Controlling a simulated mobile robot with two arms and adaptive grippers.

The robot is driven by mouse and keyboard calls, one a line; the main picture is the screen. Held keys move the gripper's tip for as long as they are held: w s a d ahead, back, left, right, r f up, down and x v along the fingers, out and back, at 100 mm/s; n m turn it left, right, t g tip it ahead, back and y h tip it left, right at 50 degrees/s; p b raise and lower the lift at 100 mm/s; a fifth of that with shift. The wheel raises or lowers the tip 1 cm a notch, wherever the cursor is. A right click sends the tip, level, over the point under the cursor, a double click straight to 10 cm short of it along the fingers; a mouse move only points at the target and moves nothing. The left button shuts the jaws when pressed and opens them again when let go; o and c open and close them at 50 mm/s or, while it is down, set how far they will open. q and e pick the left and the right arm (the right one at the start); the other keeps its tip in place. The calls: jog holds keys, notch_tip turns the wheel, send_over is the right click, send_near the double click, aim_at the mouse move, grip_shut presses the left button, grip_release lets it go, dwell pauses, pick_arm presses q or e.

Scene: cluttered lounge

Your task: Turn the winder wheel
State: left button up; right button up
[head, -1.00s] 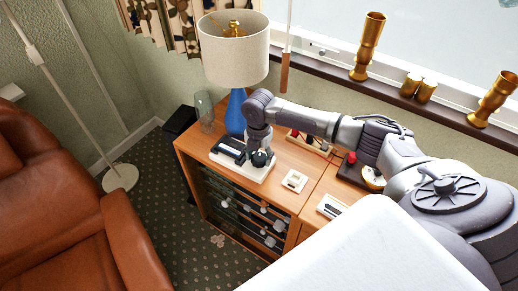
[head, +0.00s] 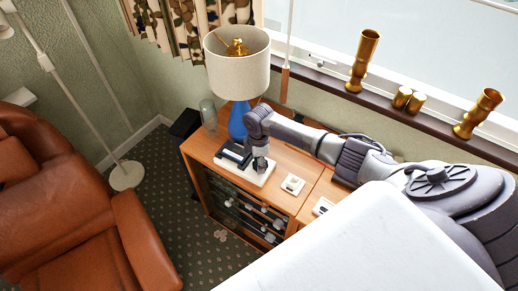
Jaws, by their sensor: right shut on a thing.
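A small device with a white base (head: 252,180) and a black block (head: 232,155) sits on the wooden cabinet, in front of the blue lamp. My right gripper (head: 260,166) points down at the right end of this base and is shut on the winder wheel there. The fingers hide most of the wheel, so its angle cannot be told. My left gripper is out of view.
The lamp (head: 237,75) and a clear glass vase (head: 208,116) stand close behind the device. A small white square item (head: 292,184) lies to its right on the cabinet (head: 287,160). A brown leather armchair (head: 80,215) is at left. Brass vases (head: 362,62) line the sill.

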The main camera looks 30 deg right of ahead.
jog(key=shift+w+d+m+p, duration=0.1)
jog(key=shift+m+p, duration=0.8)
jog(key=shift+m, duration=1)
jog(key=o, duration=1.2)
jog(key=shift+c, duration=0.2)
jog(key=shift+r, duration=0.15)
notch_tip(320, 180, up, 12)
